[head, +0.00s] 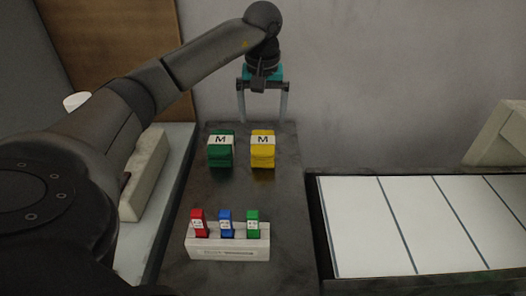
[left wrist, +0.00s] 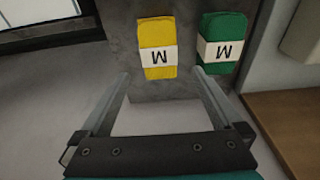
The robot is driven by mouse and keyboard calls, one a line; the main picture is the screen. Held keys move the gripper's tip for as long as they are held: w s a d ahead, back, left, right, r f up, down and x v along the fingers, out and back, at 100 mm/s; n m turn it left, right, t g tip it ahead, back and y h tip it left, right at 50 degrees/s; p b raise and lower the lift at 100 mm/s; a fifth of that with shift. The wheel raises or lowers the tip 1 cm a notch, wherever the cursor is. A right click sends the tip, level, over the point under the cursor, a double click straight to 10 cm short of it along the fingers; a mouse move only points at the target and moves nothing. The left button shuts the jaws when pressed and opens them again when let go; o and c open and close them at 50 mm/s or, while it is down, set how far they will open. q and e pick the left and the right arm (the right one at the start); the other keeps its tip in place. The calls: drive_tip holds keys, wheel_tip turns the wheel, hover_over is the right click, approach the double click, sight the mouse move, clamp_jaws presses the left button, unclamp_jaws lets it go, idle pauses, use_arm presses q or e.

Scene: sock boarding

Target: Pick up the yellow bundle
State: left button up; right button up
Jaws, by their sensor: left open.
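The yellow bundle (head: 262,156), with a white band marked M, sits on the dark table (head: 250,201) toward its far end. It also shows in the left wrist view (left wrist: 157,36). A green bundle (head: 220,158) with the same kind of band stands to its left in the head view; it also shows in the left wrist view (left wrist: 222,28). My left gripper (head: 264,116) is open and empty, above and behind the two bundles. In the left wrist view its fingers (left wrist: 158,75) spread apart, with the yellow bundle beyond their tips. My right gripper is not in view.
A white holder (head: 228,248) with red, blue and green small pieces stands at the near end of the table. A white panel with dark dividing lines (head: 420,220) lies to the right. A pale block (head: 145,175) lies on the left. A wall is behind.

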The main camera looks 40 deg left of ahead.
sight(263, 141)
use_arm(q)
drive_tip(key=f, duration=0.1)
drive_tip(key=f+b, duration=0.1)
drive_tip(key=f, duration=0.2)
drive_tip(key=shift+w+a+f, duration=0.2)
drive_tip(key=shift+w+f, duration=0.05)
drive_tip(key=shift+f, duration=0.1)
drive_tip(key=shift+w+f+b, duration=0.1)
drive_tip(key=shift+f+b, duration=0.55)
drive_tip(key=shift+f, duration=0.7)
wheel_tip(263, 141, down, 2)
drive_tip(key=shift+f+b, duration=0.2)
drive_tip(key=shift+b, duration=0.35)
drive_tip(key=shift+w+a+f, duration=0.1)
drive_tip(key=shift+a+f, duration=0.05)
drive_tip(key=shift+f, duration=0.6)
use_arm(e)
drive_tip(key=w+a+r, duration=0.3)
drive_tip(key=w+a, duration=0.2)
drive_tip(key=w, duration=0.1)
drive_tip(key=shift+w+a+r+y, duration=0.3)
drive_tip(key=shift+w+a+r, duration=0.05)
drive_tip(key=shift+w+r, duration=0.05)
use_arm(q)
drive_tip(key=c, duration=1.4)
drive_tip(key=shift+o, duration=0.2)
drive_tip(key=shift+r, duration=0.1)
